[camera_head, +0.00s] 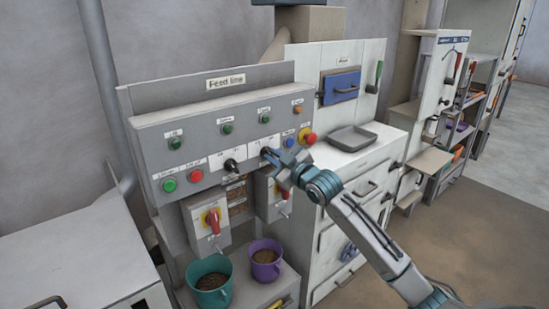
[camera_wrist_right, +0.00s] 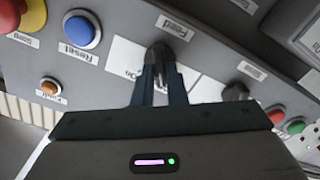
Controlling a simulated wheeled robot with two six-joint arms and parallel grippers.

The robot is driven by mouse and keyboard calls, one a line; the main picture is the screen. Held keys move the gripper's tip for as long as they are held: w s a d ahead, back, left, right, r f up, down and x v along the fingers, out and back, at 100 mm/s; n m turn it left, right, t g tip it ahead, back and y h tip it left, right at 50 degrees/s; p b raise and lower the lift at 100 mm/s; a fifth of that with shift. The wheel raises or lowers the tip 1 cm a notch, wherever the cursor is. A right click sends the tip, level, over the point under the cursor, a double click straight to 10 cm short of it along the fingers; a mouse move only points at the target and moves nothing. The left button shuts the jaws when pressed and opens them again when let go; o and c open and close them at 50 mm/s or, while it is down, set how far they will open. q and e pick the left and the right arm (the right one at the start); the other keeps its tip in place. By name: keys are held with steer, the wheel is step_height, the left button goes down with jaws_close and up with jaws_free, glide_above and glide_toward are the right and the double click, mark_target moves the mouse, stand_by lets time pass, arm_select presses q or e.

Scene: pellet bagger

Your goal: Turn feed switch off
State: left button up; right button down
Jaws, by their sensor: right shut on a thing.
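The feed switch is a dark knob (camera_wrist_right: 158,52) beside a label reading "Feed" in the right wrist view, over a white plate with "On" printed on it. My right gripper (camera_wrist_right: 160,82) is shut on this knob, with one finger on each side. In the head view my right gripper (camera_head: 270,156) reaches the sloped grey control panel (camera_head: 220,130) from the right and covers most of the knob. The exact angle of the knob is hard to tell. My left gripper is not in view.
A second black knob (camera_head: 231,165) sits left of my gripper. A blue button (camera_head: 289,142) and a red emergency button (camera_head: 308,138) sit close on the right. Red-handled switches (camera_head: 212,221) and teal (camera_head: 210,283) and purple (camera_head: 265,262) buckets are below.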

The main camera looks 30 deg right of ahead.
steer(key=c, duration=1.5)
jaws_free()
steer(key=shift+o, duration=0.2)
steer(key=shift+s+d+p, duration=0.1)
steer(key=shift+s+p, duration=0.2)
steer(key=shift+s, duration=0.35)
steer(key=s+p, duration=0.3)
steer(key=s, duration=0.6)
steer(key=shift+s+d, duration=0.25)
steer(key=shift+d, duration=0.05)
